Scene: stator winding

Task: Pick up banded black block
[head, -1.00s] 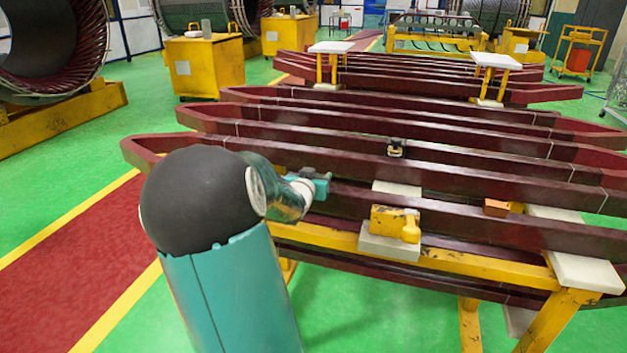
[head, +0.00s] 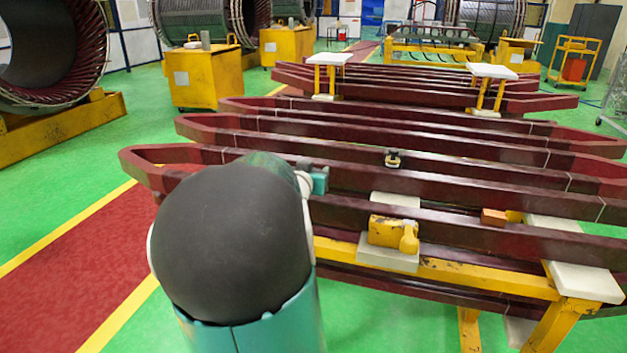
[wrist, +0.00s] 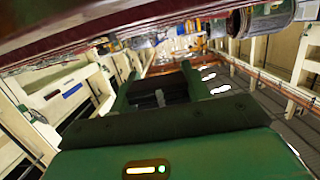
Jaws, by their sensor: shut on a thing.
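In the wrist view my gripper (wrist: 158,90) has its two green fingers on either side of a black block (wrist: 174,90). The block is dark with a narrow pale band down its middle, and the jaws are shut on it. In the head view the teal end of my gripper (head: 320,180) shows by the near dark-red bars, partly behind my arm. The held block cannot be made out clearly there.
Long dark-red coil bars (head: 450,232) lie across a yellow stand (head: 450,273). A small black and pale item (head: 392,159), a yellow block (head: 388,231) and an orange-brown block (head: 494,217) are at the bars.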

